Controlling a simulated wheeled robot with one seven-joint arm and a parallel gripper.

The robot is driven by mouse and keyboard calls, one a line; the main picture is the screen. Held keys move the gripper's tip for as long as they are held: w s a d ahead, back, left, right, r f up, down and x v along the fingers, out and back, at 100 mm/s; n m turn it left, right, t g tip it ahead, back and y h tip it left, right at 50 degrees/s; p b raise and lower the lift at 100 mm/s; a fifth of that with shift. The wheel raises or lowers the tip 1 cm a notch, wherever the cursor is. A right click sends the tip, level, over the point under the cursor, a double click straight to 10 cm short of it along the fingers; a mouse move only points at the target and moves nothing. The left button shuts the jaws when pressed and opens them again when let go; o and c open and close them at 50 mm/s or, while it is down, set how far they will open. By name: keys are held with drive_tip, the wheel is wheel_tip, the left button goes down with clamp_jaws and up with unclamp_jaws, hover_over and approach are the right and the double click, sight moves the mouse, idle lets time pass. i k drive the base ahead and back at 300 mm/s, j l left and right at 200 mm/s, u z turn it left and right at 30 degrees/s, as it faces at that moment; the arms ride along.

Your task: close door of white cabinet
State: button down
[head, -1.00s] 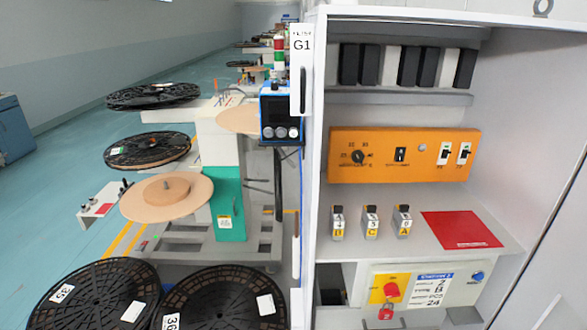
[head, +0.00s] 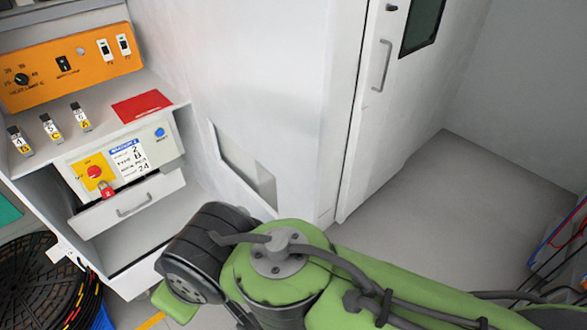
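A white cabinet with an open front shows at the left in the head view; its lower right inner wall and rim (head: 150,275) are visible. A tall white panel (head: 260,80) with a cut-out near its bottom stands to its right. Further right is a white door (head: 365,140) with a grey bar handle (head: 384,65) and a dark window (head: 422,25); I cannot tell whether it belongs to this cabinet or whether it is fully shut. My green arm crosses the bottom, in front of the panel's foot. My gripper is not in view.
Inside the cabinet are an orange switch panel (head: 75,65), several small tagged blocks, a red sheet (head: 142,106) and a control box (head: 120,155) with a red knob. Black reels (head: 40,280) stand at lower left. Cables (head: 565,245) hang at the right edge. Grey floor (head: 450,215) is clear at right.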

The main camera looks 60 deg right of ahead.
sight(259, 72)
drive_tip(key=k+l, duration=0.15)
drive_tip(key=l, duration=0.2)
drive_tip(key=k+l+u, duration=0.1)
drive_tip(key=l, duration=0.3)
drive_tip(key=k+l, duration=0.45)
drive_tip(key=l, duration=0.25)
drive_tip(key=i+l+u, duration=0.1)
drive_tip(key=l, duration=0.5)
drive_tip(key=i+l, duration=0.1)
drive_tip(key=l, duration=0.55)
drive_tip(key=j+u, duration=0.8)
drive_tip(key=i+j, duration=0.05)
drive_tip(key=j, duration=0.05)
